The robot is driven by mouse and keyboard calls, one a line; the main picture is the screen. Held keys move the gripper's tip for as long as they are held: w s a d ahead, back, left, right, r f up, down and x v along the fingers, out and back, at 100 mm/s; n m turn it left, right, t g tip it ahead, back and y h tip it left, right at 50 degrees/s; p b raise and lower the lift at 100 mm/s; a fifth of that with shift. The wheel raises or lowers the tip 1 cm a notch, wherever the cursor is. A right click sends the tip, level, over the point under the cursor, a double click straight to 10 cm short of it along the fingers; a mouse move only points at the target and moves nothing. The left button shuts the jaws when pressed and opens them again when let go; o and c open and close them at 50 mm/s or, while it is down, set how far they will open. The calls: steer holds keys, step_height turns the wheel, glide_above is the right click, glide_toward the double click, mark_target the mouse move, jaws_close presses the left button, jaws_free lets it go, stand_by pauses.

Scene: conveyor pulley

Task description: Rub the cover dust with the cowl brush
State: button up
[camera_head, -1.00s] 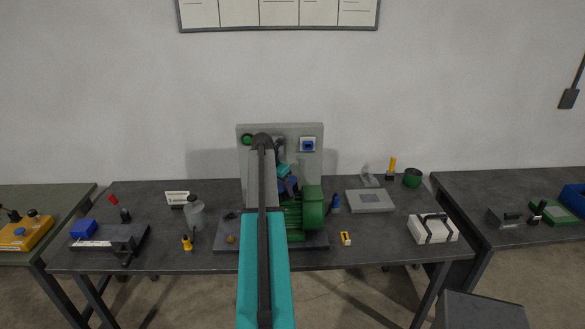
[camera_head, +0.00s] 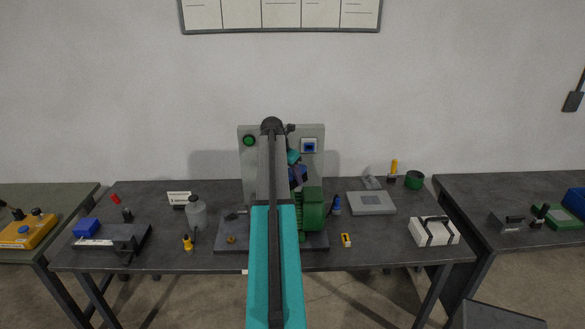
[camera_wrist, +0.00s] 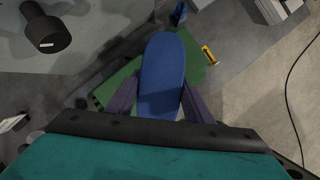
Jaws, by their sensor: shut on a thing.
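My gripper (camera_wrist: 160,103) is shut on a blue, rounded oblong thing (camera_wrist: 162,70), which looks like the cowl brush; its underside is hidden. In the head view my gripper (camera_head: 297,173) is small and partly behind my arm, above the green motor (camera_head: 314,208).
A grey upright panel (camera_head: 248,165) stands behind the motor. A blue bottle (camera_head: 336,206) and a small yellow block (camera_head: 346,240) are close on its right. A clear jar (camera_head: 196,212) stands left. A grey plate (camera_head: 371,203) and a white case (camera_head: 433,231) lie farther right.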

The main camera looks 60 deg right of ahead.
steer(key=shift+r, duration=1.15)
steer(key=shift+w, duration=0.1)
steer(key=shift+w+a+f, duration=0.1)
steer(key=shift+w+a, duration=0.1)
steer(key=w+a+f+m+b, duration=0.1)
steer(key=w+a+f+b, duration=0.25)
steer(key=w+a, duration=1.1)
steer(key=w+a+f+m+b, duration=0.1)
steer(key=w+a+f+b, duration=0.3)
steer(key=w+a, duration=1.05)
steer(key=a+f+b, duration=0.3)
steer(key=a+f, duration=0.1)
steer(key=a, duration=1.9)
steer(key=a+f+m+g+b, duration=0.1)
steer(key=a+f+b, duration=0.2)
steer(key=a, duration=2)
steer(key=shift+f+m+y, duration=0.3)
steer(key=shift+f, duration=0.55)
steer(key=shift+s, duration=0.1)
